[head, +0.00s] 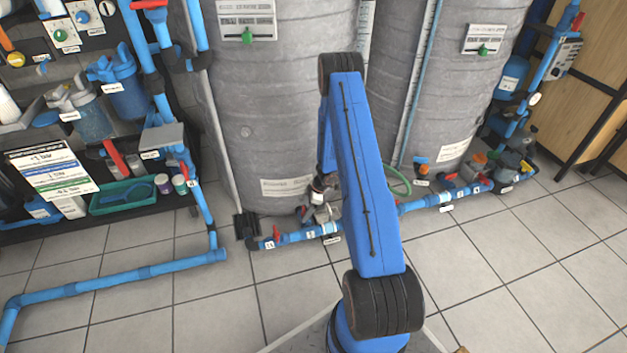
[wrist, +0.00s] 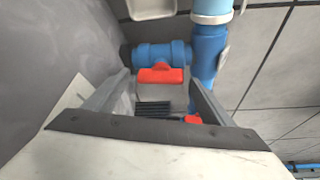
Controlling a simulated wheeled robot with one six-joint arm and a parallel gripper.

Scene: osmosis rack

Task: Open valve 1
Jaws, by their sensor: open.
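In the wrist view a blue valve body with a flat red handle (wrist: 162,75) sits on a short pipe beside a vertical blue pipe (wrist: 208,50). My gripper (wrist: 159,80) is open, its two grey fingers spread to either side of the handle, apparently not touching it. A second red part (wrist: 193,119) shows partly behind the right finger. In the head view, red-handled valves (head: 277,232) sit along the low blue pipe in front of the tanks. My arm hides part of this pipe and most of my gripper. I cannot read which valve is numbered 1.
Two large grey tanks (head: 275,110) stand behind the low pipe. A shelf rack with filters and a green tray (head: 123,196) is at the left. A blue floor pipe (head: 120,280) runs along the lower left. The tiled floor (head: 500,265) is clear at right.

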